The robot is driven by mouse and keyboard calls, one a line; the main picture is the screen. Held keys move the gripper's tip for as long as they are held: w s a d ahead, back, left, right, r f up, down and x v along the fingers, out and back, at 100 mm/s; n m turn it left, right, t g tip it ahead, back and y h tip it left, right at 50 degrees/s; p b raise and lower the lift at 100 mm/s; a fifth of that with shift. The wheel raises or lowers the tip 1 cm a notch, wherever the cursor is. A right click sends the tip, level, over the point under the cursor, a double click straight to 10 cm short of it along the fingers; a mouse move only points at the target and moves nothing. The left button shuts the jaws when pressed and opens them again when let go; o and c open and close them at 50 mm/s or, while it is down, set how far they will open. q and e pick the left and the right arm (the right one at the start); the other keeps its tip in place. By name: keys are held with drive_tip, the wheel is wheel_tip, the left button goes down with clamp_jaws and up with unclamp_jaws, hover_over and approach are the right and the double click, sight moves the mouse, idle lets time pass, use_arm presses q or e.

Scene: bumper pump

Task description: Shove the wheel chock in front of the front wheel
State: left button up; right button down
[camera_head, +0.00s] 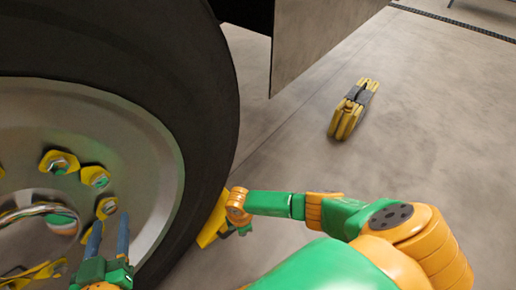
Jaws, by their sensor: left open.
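The front wheel (205,110) fills the left side, a dark tyre around a grey rim. A yellow and dark grey wheel chock (353,108) lies on the floor at upper right, apart from the tyre. A yellow piece (212,222) shows close beside the lower tyre, partly behind my right arm; I cannot tell whether it is another chock. My left gripper (108,238) is open, its two blue fingers apart and empty in front of the rim. My right arm (275,204) reaches in from the right towards the tyre; its fingers are hidden.
Yellow wheel nut markers (58,162) stand out from the rim near my left gripper. A grey body panel (315,40) hangs above the floor right of the tyre. The concrete floor (430,130) around the far chock is clear. A dark grate strip (455,20) crosses the upper right.

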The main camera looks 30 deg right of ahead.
use_arm(q)
drive_tip(key=s+a+f+g+y+p, duration=0.1)
drive_tip(key=s+f+g, duration=0.2)
drive_tip(key=f, duration=0.3)
drive_tip(key=shift+s+a+f+g, duration=0.3)
drive_tip(key=shift+s+a+g, duration=0.1)
drive_tip(key=shift+g, duration=0.3)
